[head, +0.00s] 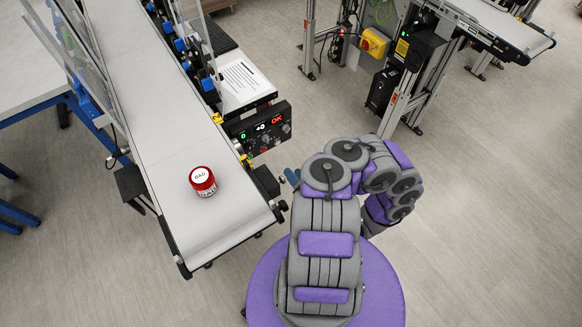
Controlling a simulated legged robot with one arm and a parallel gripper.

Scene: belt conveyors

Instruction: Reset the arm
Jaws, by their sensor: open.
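My purple and grey arm (327,215) rises from its round purple base in the lower middle of the head view. It bends over to the right, and its wrist joints fold down beside the upper link. No object shows in the arm's grasp.
A grey belt conveyor (150,110) runs down the left, its near end beside my arm. A red jar marked BAD (203,181) stands on it. Another conveyor (500,27) stands upper right. The floor (490,200) at right is clear.

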